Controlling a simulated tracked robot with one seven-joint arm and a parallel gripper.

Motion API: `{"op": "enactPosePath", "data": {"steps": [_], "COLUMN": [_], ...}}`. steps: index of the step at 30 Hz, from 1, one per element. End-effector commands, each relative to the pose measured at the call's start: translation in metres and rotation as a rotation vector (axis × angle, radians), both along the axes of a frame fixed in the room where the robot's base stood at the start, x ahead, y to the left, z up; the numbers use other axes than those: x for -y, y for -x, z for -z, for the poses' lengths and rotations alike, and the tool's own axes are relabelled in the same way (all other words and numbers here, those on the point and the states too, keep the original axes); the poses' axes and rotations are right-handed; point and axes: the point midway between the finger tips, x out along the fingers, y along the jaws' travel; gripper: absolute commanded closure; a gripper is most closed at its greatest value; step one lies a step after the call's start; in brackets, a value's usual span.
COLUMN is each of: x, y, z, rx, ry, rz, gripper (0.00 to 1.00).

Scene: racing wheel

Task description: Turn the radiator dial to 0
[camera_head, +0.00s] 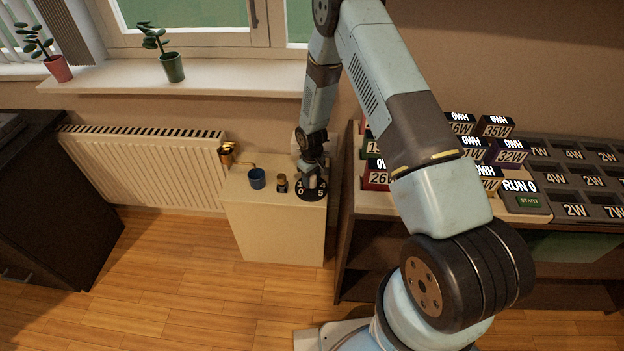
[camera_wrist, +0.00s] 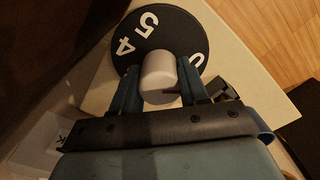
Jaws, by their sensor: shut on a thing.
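The dial is a round black disc (camera_head: 312,196) with white numbers, lying on top of the pale cabinet. A 0, a 5 and part of a 4 show on it. In the wrist view the disc (camera_wrist: 180,30) shows a 5, a 4 and, at the right, a partly hidden 0. A pale grey round knob (camera_wrist: 160,68) stands at its middle. My gripper (camera_wrist: 159,82) is shut on this knob, one blue finger on each side. In the head view my gripper (camera_head: 312,180) reaches down over the dial and hides part of its face.
A copper-coloured fitting (camera_head: 227,153) is at the right end of the white radiator (camera_head: 145,165). A shelf with numbered boxes (camera_head: 495,128) stands right.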

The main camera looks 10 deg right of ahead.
Motion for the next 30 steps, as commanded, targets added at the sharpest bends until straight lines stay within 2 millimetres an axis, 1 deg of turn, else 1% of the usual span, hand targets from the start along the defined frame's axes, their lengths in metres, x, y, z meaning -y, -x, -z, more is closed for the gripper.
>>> {"op": "enactPosePath", "data": {"steps": [6,7,15,24,26,30], "x": [0.0,0.0,0.0,0.0,0.0,0.0], "y": [0.0,0.0,0.0,0.0,0.0,-0.001], "z": [0.0,0.0,0.0,-0.003,-0.007,-0.024], "rx": [0.001,0.001,0.0,0.0,0.001,0.003], "ry": [0.001,0.001,0.0,0.0,-0.001,-0.001], "rz": [-0.001,-0.001,0.0,0.001,0.001,0.001], "gripper": [0.87,0.55,0.31,0.31,0.31,0.31]}}
